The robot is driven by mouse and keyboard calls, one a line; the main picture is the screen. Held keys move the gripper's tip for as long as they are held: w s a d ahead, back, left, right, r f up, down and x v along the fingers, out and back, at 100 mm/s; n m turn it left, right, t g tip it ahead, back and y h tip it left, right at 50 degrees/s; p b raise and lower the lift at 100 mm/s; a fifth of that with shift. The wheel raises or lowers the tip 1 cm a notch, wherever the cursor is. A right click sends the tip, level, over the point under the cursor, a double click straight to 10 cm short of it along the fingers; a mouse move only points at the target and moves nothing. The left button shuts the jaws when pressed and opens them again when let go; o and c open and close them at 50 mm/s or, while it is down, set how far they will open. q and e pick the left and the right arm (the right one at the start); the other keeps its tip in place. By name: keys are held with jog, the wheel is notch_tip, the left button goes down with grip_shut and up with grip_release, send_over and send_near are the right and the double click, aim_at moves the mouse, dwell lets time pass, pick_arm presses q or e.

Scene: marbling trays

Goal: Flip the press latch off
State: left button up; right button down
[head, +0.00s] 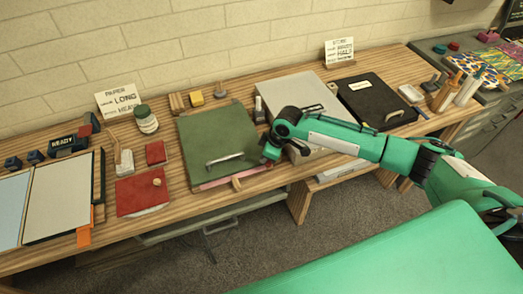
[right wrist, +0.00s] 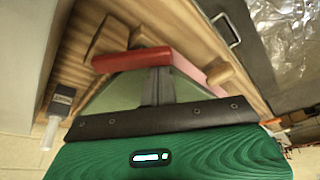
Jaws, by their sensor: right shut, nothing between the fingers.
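A flat green press board (head: 215,135) with a metal bar handle (head: 225,160) lies on the wooden bench. A pink strip (head: 213,183) and a small wooden piece (head: 237,184) are at its front edge. My right gripper (head: 269,153) is at the board's right front corner, pointing down. In the right wrist view its shut, empty fingers (right wrist: 157,86) are close to a red bar (right wrist: 132,60), which may be the latch; I cannot tell if they touch. The pink strip (right wrist: 188,68) and wooden piece (right wrist: 220,73) also show there. My left gripper is not in view.
A grey box (head: 290,92) and a black case (head: 375,98) stand right of the board, partly behind my right arm. Red blocks (head: 156,153), a red pad (head: 138,195) and a jar (head: 146,120) are at its left. A yellow block (head: 196,99) sits behind it.

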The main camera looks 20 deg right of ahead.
jog(key=n, duration=0.1)
jog(key=s+d+n+g, duration=0.1)
jog(key=n, duration=0.1)
jog(key=d+n, duration=0.1)
jog(key=shift+s+n+y, duration=0.3)
jog(key=shift+n, duration=0.1)
jog(key=shift+w+d, duration=0.1)
jog(key=shift+w, duration=0.1)
jog(key=shift+w+d+b, duration=0.15)
jog(key=shift+w+b, duration=0.2)
jog(key=shift+w, duration=0.25)
